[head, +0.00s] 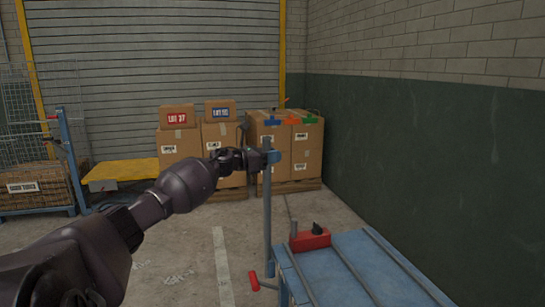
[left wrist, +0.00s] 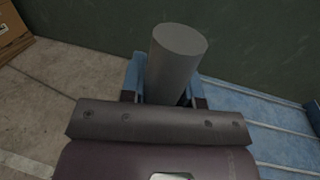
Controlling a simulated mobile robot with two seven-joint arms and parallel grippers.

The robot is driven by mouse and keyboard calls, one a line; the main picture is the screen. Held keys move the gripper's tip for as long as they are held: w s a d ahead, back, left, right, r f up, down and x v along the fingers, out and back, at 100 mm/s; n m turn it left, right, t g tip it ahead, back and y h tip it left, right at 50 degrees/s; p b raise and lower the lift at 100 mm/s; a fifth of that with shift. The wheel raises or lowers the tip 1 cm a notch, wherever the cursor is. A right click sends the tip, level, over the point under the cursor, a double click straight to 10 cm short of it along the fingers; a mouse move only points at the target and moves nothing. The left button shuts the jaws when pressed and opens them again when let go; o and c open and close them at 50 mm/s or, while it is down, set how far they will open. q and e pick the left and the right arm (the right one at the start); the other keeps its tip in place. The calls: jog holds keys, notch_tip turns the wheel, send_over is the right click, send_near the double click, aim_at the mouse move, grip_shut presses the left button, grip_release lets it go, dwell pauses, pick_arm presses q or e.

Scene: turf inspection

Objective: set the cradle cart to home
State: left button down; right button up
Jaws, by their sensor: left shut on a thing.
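The cradle cart is the low blue cart (head: 365,270) at the lower right, with grey rails along its deck. In the left wrist view the round end of the grey post (left wrist: 178,60) sticks out between the fingers (left wrist: 168,85). A red lever (head: 262,283) sits low at the cart's corner. A red block with a dark knob (head: 310,240) is on the deck. My right gripper is not in view.
Stacked cardboard boxes (head: 180,143) stand on pallets at the back before a roller shutter (head: 150,70). A yellow platform (head: 122,170) and a wire cage (head: 30,185) are at the left. A green wall (head: 430,150) bounds the right. Concrete floor (head: 190,255) is open left of the cart.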

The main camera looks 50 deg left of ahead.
pick_arm(q)
jog(key=shift+a+r, duration=0.2)
jog(key=shift+r, duration=0.1)
jog(key=c, duration=1.1)
grip_release()
jog(key=shift+o, duration=1.3)
jog(key=shift+w+a+f, duration=0.1)
jog(key=shift+a+f, duration=0.05)
jog(key=shift+f, duration=0.05)
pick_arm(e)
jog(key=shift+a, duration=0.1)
pick_arm(q)
jog(key=p+v, duration=0.3)
jog(key=v, duration=0.8)
jog(key=shift+d, duration=0.2)
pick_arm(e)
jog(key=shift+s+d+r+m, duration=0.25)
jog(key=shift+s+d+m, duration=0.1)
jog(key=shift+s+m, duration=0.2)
